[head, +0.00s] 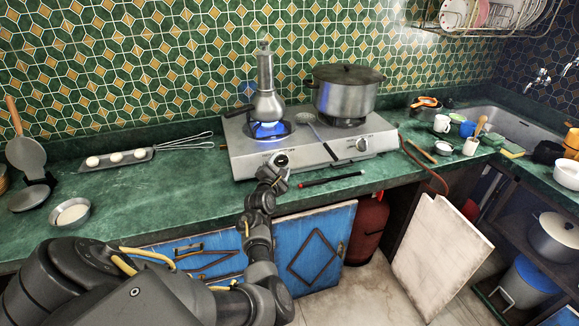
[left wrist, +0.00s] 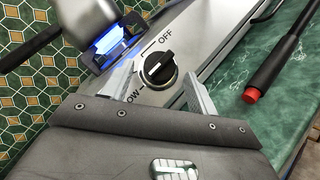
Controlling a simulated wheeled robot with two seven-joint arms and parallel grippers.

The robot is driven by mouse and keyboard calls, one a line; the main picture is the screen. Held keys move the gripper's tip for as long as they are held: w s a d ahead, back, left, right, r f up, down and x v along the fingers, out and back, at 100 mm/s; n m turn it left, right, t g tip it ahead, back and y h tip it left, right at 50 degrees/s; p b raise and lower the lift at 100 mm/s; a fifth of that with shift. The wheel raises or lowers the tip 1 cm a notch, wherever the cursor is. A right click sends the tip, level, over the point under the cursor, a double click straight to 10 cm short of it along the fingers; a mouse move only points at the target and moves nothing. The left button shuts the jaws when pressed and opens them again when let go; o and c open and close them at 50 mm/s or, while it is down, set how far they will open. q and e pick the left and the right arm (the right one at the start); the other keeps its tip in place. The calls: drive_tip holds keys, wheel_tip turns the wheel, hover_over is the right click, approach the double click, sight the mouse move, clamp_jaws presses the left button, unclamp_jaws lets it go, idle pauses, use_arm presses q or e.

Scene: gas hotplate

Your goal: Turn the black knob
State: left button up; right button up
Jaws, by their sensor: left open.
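The black knob (left wrist: 159,70) is on the sloped front of the silver gas hotplate (head: 310,158), below its left burner. Printed "OFF" and "LOW" marks show beside it in the left wrist view. My left gripper (left wrist: 158,84) is open, with one finger on each side of the knob. Whether the fingers touch it I cannot tell. In the head view my left gripper (head: 275,171) is at the hotplate's front left and largely covers the knob. A blue flame (head: 268,130) burns on the left burner. My right gripper is not in view.
A metal coffee pot (head: 267,92) stands over the flame. A lidded steel pot (head: 345,92) is on the right burner, above a second knob (head: 362,145). The counter left of the hotplate has free room.

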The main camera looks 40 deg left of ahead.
use_arm(q)
drive_tip(key=shift+w+a, duration=0.2)
drive_tip(key=shift+w, duration=0.1)
drive_tip(key=shift+r, duration=0.1)
drive_tip(key=shift+c, duration=0.5)
drive_tip(key=shift+d, duration=0.1)
drive_tip(key=c, duration=0.9)
drive_tip(key=shift+r+m+h+p, duration=0.25)
drive_tip(key=shift+m+h+p, duration=0.2)
drive_tip(key=shift+p, duration=0.4)
drive_tip(key=m+g+h+p, duration=0.1)
drive_tip(key=m+p, duration=0.1)
drive_tip(key=p, duration=0.1)
drive_tip(key=m+h+p, duration=0.1)
drive_tip(key=m+p, duration=0.1)
drive_tip(key=p, duration=0.1)
drive_tip(key=r+m+g+h+p, duration=0.1)
drive_tip(key=m+h+p, duration=0.1)
drive_tip(key=p, duration=0.1)
drive_tip(key=shift+a+g, duration=0.3)
drive_tip(key=shift+a, duration=0.1)
drive_tip(key=shift+f+m+g+h+p, duration=0.15)
drive_tip(key=shift+m+g+h+p, duration=0.35)
drive_tip(key=shift+m+p, duration=0.65)
drive_tip(key=o, duration=1)
